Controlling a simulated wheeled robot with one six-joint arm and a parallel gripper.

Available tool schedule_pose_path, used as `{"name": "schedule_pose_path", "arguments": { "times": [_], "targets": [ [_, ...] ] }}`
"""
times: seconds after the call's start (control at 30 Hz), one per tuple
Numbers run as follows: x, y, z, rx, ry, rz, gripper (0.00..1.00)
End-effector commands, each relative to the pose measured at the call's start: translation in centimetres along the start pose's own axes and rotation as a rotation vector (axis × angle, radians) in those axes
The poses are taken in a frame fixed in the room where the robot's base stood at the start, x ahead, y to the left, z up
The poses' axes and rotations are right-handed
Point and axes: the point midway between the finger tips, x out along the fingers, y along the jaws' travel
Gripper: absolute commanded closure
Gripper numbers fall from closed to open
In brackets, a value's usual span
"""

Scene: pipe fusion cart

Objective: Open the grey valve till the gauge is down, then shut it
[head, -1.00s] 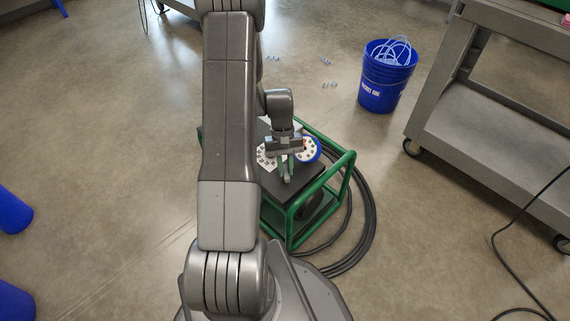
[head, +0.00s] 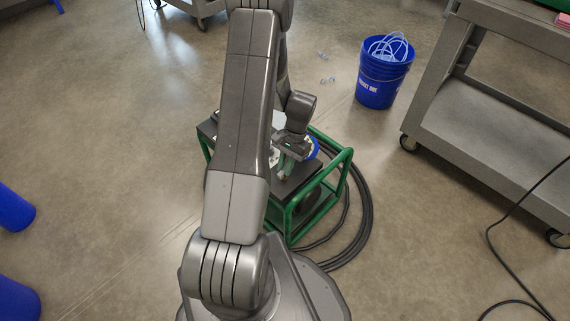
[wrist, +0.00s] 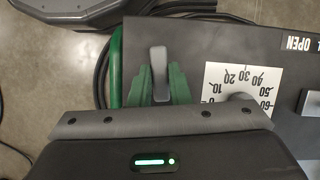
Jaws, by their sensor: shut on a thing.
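My gripper (wrist: 159,86) has its green fingers closed on the grey valve handle (wrist: 158,65), which shows upright between them in the wrist view. In the head view my gripper (head: 284,168) is over the cart top, partly behind my arm. A white scale plate (wrist: 228,83), numbered from 10 to 60, lies just right of the fingers in the wrist view. A round grey part covers some of it, and I cannot make out a needle reading.
The green-framed cart (head: 343,165) has a dark top. An OPEN label (wrist: 299,43) is at its right in the wrist view. A blue round part (head: 314,149) shows beside my gripper. Black hose (head: 367,205) coils around the cart. A blue bucket (head: 384,75) and grey shelf cart (head: 490,115) stand right.

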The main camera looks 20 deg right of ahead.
Motion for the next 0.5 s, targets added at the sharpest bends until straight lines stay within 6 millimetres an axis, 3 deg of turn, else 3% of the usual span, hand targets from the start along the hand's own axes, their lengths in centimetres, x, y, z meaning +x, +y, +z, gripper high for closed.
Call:
{"name": "schedule_pose_path", "arguments": {
  "times": [0.5],
  "targets": [
    [-0.08,0.01,-0.08,0.076,0.004,-0.033,1.00]
  ]
}}
